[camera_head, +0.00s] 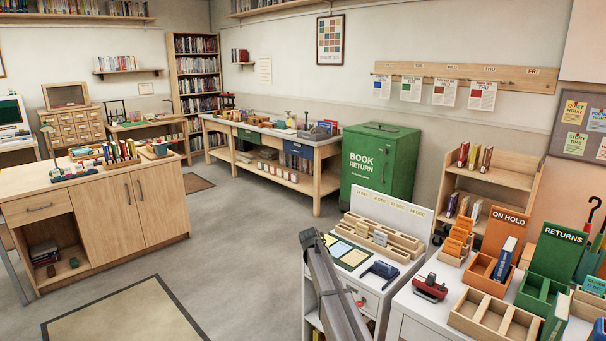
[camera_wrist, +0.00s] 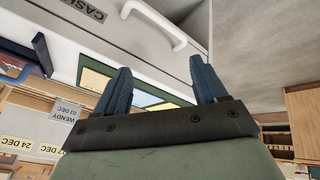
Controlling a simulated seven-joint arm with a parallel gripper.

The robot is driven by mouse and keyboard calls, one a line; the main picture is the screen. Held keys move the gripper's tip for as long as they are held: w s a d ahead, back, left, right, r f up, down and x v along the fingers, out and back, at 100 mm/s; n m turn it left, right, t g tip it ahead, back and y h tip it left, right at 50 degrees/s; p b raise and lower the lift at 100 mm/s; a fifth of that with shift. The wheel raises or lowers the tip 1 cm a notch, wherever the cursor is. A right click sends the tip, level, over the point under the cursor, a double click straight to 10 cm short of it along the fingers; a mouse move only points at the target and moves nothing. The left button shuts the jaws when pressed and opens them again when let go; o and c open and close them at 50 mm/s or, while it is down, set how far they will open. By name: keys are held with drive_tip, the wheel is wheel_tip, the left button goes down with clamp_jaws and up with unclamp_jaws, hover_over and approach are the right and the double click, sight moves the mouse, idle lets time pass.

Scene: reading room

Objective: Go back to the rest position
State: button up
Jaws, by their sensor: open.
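My gripper (camera_wrist: 158,80) shows in the wrist view with its two blue fingers spread apart. Nothing is seen between them; the space shows the desk behind. The fingers are over the side of a white desk, near a drawer front with a white handle (camera_wrist: 152,22) and a green mat (camera_wrist: 95,77) with yellow cards. In the head view my grey arm rises in front of the white desk at the lower middle. My gripper itself cannot be made out there.
An orange ON HOLD bin (camera_head: 481,272) and a green RETURNS bin (camera_head: 541,296) stand at right. Open floor (camera_head: 240,255) lies left.

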drive_tip(key=s+a+f+n, duration=0.2)
drive_tip(key=s+a+f, duration=0.25)
drive_tip(key=a, duration=0.45)
drive_tip(key=s+a+f+n, duration=0.1)
drive_tip(key=s+a+f, duration=0.35)
drive_tip(key=a, duration=0.35)
drive_tip(key=s+f, duration=0.4)
drive_tip(key=f, duration=0.2)
drive_tip(key=s+d+f+g, duration=0.2)
drive_tip(key=s+d+f, duration=0.4)
drive_tip(key=s, duration=0.3)
drive_tip(key=s+d+f+m+g, duration=0.1)
drive_tip(key=s+d+f+g, duration=0.1)
drive_tip(key=s+d+f, duration=0.55)
drive_tip(key=s+d+f+g, duration=0.2)
drive_tip(key=s+d+f, duration=0.3)
drive_tip(key=s, duration=0.6)
drive_tip(key=s+d+f+m+g+y, duration=0.1)
drive_tip(key=s+d, duration=0.3)
drive_tip(key=s, duration=1.3)
drive_tip(key=s+d+m+g+y, duration=0.1)
drive_tip(key=s+d+g, duration=0.3)
drive_tip(key=s, duration=1.3)
drive_tip(key=shift+s+d+f+m+g+y, duration=0.2)
drive_tip(key=shift+f+m+g+y, duration=0.1)
drive_tip(key=shift+f+y, duration=0.1)
